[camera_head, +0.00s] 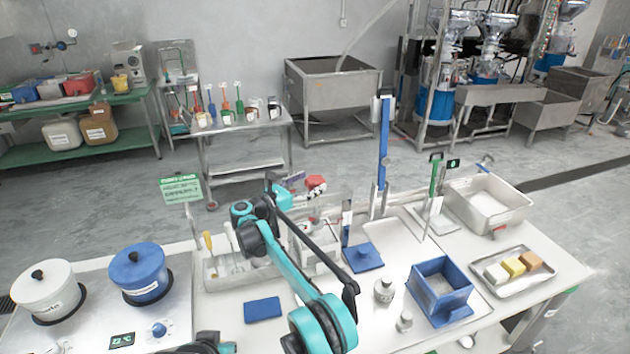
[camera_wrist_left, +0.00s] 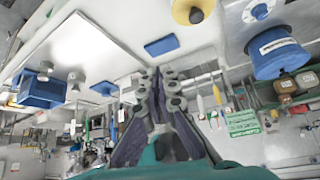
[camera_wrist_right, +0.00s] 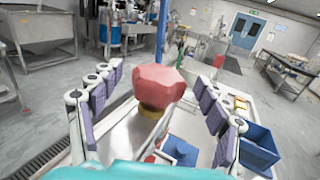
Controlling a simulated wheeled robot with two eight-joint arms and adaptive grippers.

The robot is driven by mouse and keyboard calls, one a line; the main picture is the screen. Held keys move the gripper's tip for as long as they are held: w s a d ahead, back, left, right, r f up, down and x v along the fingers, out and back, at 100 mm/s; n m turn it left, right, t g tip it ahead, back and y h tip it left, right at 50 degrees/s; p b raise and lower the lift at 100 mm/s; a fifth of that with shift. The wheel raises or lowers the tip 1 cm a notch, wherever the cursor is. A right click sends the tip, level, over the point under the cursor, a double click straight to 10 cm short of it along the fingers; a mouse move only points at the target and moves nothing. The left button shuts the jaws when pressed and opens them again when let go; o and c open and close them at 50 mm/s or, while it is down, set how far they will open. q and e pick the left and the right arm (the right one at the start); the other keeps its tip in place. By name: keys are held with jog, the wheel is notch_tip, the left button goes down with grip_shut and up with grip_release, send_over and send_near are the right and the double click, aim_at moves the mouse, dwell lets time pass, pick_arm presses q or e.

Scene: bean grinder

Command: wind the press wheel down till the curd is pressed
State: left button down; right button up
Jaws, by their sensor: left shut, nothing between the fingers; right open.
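A red lobed wheel (camera_wrist_right: 158,83) on a yellowish collar stands between the spread fingers of my right gripper (camera_wrist_right: 160,100) in the right wrist view, with gaps on both sides. In the head view the red wheel (camera_head: 316,183) shows small, beyond the open right gripper (camera_head: 297,193); the arm hides much of what is below it. Whether the fingers touch it cannot be told there. I cannot make out any curd under the wheel. My left gripper (camera_wrist_left: 155,78) is shut and empty in the left wrist view, above the worktop.
The white table carries a blue box (camera_head: 419,287), a blue plate (camera_head: 363,256), a tray of colored blocks (camera_head: 542,275) and a blue mat (camera_head: 262,309). Two pots, white (camera_head: 45,291) and blue (camera_head: 139,273), stand left on a stove. A tall blue post (camera_head: 384,143) rises behind.

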jog(key=v, duration=0.9)
jog(key=shift+s, duration=0.2)
